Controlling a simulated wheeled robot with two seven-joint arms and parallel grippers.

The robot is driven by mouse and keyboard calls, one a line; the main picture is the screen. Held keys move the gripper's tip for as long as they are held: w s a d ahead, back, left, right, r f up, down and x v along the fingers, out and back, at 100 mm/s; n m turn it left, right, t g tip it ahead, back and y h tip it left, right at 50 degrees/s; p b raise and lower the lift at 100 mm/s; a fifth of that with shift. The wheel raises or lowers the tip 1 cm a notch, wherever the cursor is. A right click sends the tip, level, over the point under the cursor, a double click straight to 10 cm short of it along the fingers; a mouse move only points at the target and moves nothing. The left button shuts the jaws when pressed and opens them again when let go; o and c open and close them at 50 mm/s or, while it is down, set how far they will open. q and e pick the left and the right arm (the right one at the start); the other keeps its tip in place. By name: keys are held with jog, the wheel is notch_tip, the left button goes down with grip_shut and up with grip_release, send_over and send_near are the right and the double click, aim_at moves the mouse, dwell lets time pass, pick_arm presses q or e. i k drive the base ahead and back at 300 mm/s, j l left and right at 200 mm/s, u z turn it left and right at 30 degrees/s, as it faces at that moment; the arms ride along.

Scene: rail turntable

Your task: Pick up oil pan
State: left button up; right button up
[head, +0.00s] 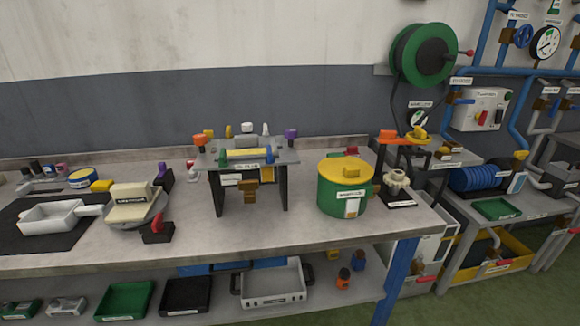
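No label is readable as oil pan, so I cannot tell for sure which thing it is. One candidate is a light grey, open rectangular pan (272,298) with dark handles at both ends, on the lower shelf under the bench. Another is a white shallow pan (48,228) with a handle pointing right, on a black mat at the bench's left. Both look empty. Neither of my grippers is in view.
The bench top (270,228) holds a raised grey stand (280,157), a green pot (342,200) and a round-based device (132,207). The lower shelf also holds a green tray (125,301), a black tray (186,296) and small bottles (343,278). A blue leg (397,280) stands right of them.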

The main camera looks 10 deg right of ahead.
aim_at(59, 216)
jog(key=u, duration=1.4)
